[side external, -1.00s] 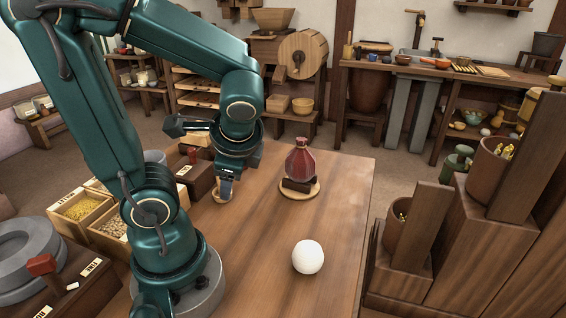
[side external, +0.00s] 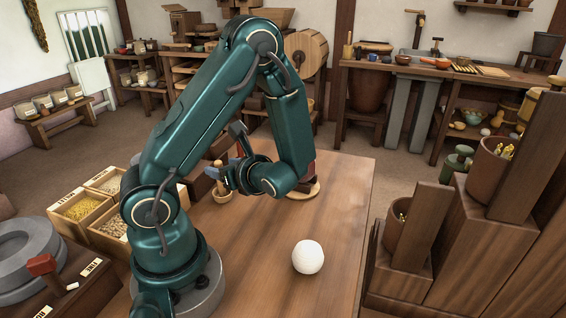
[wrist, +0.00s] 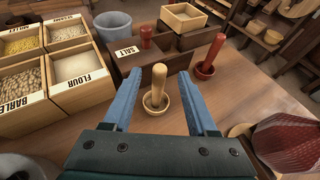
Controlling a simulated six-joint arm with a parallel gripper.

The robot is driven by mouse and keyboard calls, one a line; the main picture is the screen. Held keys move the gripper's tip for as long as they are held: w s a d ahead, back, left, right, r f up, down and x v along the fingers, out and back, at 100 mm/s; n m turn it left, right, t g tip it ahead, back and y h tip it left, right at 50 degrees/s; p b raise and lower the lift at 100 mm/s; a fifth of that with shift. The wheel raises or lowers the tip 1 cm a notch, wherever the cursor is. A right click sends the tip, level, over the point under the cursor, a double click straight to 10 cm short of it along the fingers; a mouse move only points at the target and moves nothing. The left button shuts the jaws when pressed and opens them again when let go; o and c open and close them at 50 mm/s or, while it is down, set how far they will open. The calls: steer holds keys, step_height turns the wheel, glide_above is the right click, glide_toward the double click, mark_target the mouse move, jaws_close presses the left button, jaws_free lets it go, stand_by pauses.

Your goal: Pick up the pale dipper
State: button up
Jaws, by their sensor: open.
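The pale dipper (wrist: 158,82) has a light wooden, rounded handle and stands upright in a small round pale cup (wrist: 148,106) on the table. In the wrist view it stands between the two blue fingers of my gripper (wrist: 159,73), apart from both. In the side external view my gripper (side external: 224,174) is low over the left part of the table. The small pale cup (side external: 220,195) shows just below it there. The dipper's handle is hard to make out among the fingers in that view.
A dark red dipper (wrist: 212,54) stands in a red cup to the right. Dark wooden blocks stand behind the pale dipper. Grain boxes (wrist: 68,65) are at left. A red ridged jar (wrist: 292,143) is at right. A white ball (side external: 308,257) lies at the front of the table.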

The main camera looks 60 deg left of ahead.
mark_target(220, 166)
steer(key=shift+x, duration=1.55)
jaws_close()
